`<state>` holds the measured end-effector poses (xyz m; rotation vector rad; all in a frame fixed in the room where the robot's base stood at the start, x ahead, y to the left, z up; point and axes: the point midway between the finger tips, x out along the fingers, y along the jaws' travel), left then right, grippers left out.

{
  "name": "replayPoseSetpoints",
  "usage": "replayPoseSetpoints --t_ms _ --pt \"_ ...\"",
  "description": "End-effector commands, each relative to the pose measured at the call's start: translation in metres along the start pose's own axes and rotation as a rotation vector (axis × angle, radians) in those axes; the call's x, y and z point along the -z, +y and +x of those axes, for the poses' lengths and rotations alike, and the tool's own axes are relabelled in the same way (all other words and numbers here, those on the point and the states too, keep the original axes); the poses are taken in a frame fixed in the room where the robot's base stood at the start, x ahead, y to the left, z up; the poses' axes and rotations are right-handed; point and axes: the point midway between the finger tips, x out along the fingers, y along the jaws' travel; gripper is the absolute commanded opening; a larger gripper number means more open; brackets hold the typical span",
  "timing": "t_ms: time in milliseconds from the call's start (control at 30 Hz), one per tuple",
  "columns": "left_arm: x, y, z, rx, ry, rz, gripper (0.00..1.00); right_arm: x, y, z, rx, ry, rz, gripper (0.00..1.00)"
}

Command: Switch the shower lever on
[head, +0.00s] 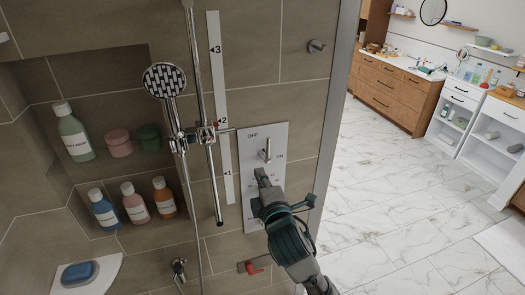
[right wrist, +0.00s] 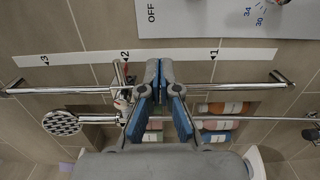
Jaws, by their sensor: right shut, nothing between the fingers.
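The chrome shower lever (head: 266,155) sits on a pale wall panel (head: 279,133) marked "OFF" at its upper left, with lettering to the right of the lever. The lever stands roughly upright in the head view. My right gripper (head: 261,174) is shut and empty, with its fingertips just below the lever. I cannot tell whether they touch it. My left gripper is not in view.
The hand shower (head: 164,80) and its vertical rail (head: 199,80) are left of the panel. Bottles stand in wall niches (head: 75,135) further left. A red-handled valve (head: 252,267) is below the panel. The glass edge (head: 335,100) is close on the right, with open floor beyond.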

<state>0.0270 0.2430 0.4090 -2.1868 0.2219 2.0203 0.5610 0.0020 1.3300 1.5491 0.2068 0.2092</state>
Motion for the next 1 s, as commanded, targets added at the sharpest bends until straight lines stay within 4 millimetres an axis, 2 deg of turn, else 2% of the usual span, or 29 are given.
replayPoseSetpoints --t_ms 167,600,700,800,1000 --pt "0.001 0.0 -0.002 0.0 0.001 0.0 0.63 0.0 0.001 0.015 0.001 0.0 0.001 0.0" --pt "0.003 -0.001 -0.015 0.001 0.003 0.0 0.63 -0.003 0.001 0.103 0.001 -0.002 0.002 0.0" --pt "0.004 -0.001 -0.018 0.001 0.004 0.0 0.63 -0.021 0.001 0.104 0.0 -0.003 0.002 0.0" --pt "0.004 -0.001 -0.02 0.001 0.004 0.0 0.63 -0.031 0.001 0.106 0.0 -0.002 0.002 0.0" --pt "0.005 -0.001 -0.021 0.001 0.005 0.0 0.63 -0.04 0.0 0.109 0.0 -0.001 0.002 0.0"
